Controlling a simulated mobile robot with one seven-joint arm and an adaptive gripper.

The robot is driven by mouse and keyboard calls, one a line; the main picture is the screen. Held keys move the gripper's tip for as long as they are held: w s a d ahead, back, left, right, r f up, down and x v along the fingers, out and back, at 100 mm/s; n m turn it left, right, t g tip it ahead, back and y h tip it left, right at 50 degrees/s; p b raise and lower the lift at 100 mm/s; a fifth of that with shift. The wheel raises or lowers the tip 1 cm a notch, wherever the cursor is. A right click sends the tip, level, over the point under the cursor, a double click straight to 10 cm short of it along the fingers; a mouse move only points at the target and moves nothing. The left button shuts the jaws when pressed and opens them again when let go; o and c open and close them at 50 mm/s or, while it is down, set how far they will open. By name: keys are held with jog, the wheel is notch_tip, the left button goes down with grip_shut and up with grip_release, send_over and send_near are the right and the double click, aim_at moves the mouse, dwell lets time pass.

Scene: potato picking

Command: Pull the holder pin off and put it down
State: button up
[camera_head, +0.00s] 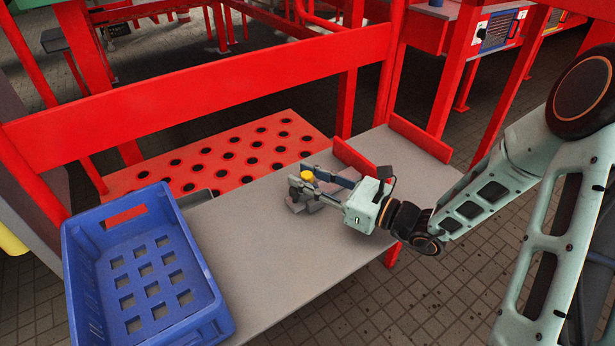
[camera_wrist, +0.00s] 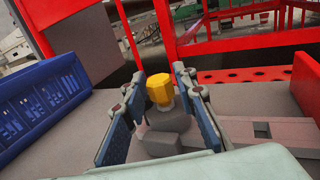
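The holder pin (camera_wrist: 160,90) has a yellow faceted head and stands upright on a grey rounded holder (camera_wrist: 163,143). The yellow head also shows in the head view (camera_head: 307,176), above the grey table. My gripper (camera_head: 308,186) reaches in from the right, low over the table. In the wrist view, my gripper (camera_wrist: 160,97) has one finger on each side of the pin, with a narrow gap visible on both sides. It looks open and holds nothing. The pin's lower part is hardly visible in the head view.
A blue crate (camera_head: 204,300) stands at the left of the grey table (camera_head: 262,250). A red rail (camera_head: 200,93) and a red perforated panel (camera_head: 215,160) lie behind. A low red bar (camera_head: 353,157) borders the table at right. The table's middle is clear.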

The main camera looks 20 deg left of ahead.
aim_at(306, 174)
grip_shut()
jog(key=shift+c, duration=1.6)
grip_release()
grip_shut()
jog(key=shift+r, duration=0.1)
jog(key=shift+r+p, duration=2.45)
jog(key=shift+r, duration=0.25)
jog(key=shift+r, duration=0.1)
jog(key=shift+r+p, duration=1.35)
jog(key=shift+r, duration=0.05)
